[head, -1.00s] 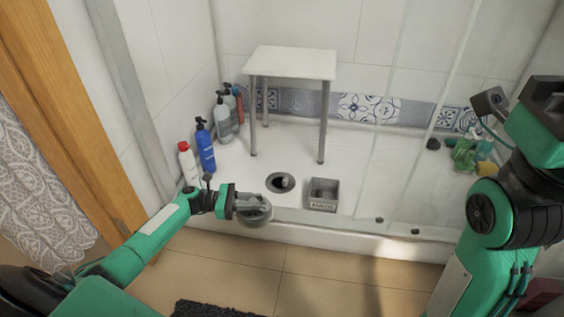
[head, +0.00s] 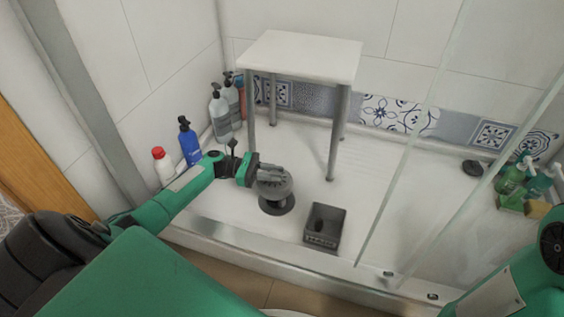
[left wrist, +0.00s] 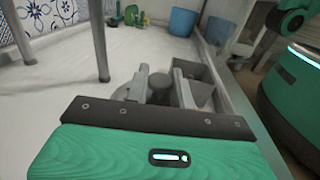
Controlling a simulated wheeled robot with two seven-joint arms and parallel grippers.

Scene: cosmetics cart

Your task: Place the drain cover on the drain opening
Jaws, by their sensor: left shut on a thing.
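The drain cover (head: 280,187) is a round grey disc with a knob on top. My left gripper (head: 272,176) is shut on it and holds it over the back part of the drain opening (head: 277,208). The dark front rim of the opening shows below the cover, and the rest is hidden. In the left wrist view, the fingers of my left gripper (left wrist: 160,90) stand on either side of the cover's grey knob (left wrist: 160,84). I cannot tell whether the cover touches the drain. My right gripper is not in view; only part of that arm shows at the right edge.
A grey box (head: 325,225) stands just right of the drain. A white-topped stool (head: 300,55) stands behind it. A blue bottle (head: 189,145) and a white bottle with a red cap (head: 163,168) stand left. A glass panel (head: 400,170) rises at right.

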